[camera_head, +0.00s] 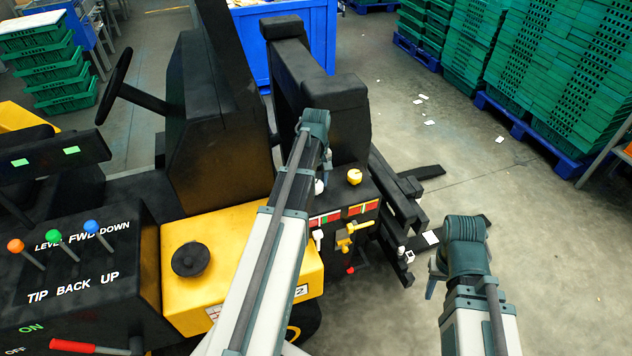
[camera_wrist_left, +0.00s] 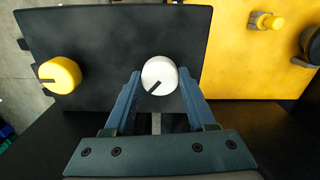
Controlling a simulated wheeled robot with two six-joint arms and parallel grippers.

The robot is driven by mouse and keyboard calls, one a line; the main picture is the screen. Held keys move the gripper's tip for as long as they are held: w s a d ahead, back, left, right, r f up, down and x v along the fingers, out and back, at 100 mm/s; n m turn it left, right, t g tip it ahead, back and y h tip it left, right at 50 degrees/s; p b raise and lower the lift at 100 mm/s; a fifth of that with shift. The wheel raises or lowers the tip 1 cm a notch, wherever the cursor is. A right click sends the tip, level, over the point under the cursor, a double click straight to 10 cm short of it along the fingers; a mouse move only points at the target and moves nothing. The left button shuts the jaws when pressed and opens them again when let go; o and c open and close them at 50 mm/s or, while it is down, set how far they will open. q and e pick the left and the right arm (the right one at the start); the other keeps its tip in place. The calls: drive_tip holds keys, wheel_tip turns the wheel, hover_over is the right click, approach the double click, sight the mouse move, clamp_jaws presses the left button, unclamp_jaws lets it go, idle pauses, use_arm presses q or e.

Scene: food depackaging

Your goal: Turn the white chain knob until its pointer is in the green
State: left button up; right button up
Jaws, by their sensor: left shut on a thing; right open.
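The white chain knob (camera_wrist_left: 159,72) sits on a black panel between my left fingertips in the left wrist view. Its dark pointer slants to the lower left there. My left gripper (camera_wrist_left: 160,80) is shut on the knob, one finger on each side. In the head view the white knob (camera_head: 319,187) shows only partly beneath my left gripper (camera_head: 322,170). A strip with red and green fields (camera_head: 325,218) lies on the panel below it; I cannot tell which field the pointer faces. My right gripper (camera_head: 434,275) is open and empty, over the floor at the right.
A yellow knob (camera_head: 354,176) stands beside the white one, with another coloured strip (camera_head: 362,209) below it. A yellow tap-like fitting (camera_head: 345,238) and a white switch (camera_head: 318,236) are on the panel's front. Black forks (camera_head: 425,172) reach right over open floor.

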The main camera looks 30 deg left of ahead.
sight(316, 183)
use_arm(q)
drive_tip(key=n, duration=1.3)
drive_tip(key=shift+n, duration=0.5)
drive_tip(key=o, duration=1.4)
drive_tip(key=shift+c, duration=0.2)
drive_tip(key=shift+r, duration=0.1)
wheel_tip(316, 183, up, 14)
drive_tip(key=p, duration=1.3)
drive_tip(key=shift+f+p, duration=0.2)
drive_tip(key=shift+p, duration=0.2)
